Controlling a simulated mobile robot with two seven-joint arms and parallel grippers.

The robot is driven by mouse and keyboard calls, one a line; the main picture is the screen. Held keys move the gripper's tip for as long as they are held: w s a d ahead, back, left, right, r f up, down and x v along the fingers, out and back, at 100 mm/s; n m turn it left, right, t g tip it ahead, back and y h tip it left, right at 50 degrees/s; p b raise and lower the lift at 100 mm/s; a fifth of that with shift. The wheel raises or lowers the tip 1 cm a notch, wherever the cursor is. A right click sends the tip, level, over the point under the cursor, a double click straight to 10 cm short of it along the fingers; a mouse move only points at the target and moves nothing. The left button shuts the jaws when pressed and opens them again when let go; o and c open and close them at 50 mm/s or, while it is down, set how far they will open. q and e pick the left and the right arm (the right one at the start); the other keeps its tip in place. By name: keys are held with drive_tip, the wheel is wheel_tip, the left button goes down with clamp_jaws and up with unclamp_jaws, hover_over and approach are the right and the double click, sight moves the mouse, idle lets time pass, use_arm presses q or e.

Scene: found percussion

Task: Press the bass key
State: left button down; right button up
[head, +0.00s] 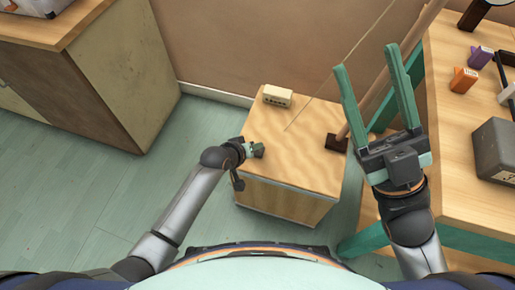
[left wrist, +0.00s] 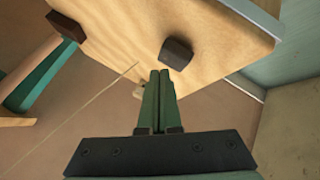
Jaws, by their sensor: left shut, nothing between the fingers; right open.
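No part is clearly marked as the bass key. A low wooden box (head: 315,165) stands in the middle of the head view, with a thin string rising from its top. A dark block (left wrist: 177,53) lies on its top in the left wrist view, just beyond my left fingertips; it may be the key, but I cannot tell. My left gripper (head: 259,150) is shut and empty over the box's left edge; its green fingers (left wrist: 160,73) are together. Whether they touch anything is unclear. My right gripper (head: 367,60) is open and empty, raised at the right.
A cream block (head: 277,97) with dark marks sits at the box's back. A wooden pole stands in a dark foot (head: 336,143) on the box's right. A table (head: 455,210) at right carries orange (head: 463,80) and purple (head: 480,57) pieces and a grey case (head: 497,150). A cabinet (head: 110,85) stands left.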

use_arm(q)
drive_tip(key=shift+f, duration=0.3)
drive_tip(key=shift+f+b, duration=0.3)
drive_tip(key=shift+f, duration=0.3)
idle(0.6)
drive_tip(key=shift+r, duration=0.1)
drive_tip(key=shift+r+p, duration=0.9)
drive_tip(key=shift+p, duration=0.25)
wheel_tip(320, 180, up, 5)
drive_tip(key=p, duration=0.5)
drive_tip(key=shift+r+p, duration=0.1)
drive_tip(key=shift+p, duration=0.25)
drive_tip(key=shift+d, duration=0.1)
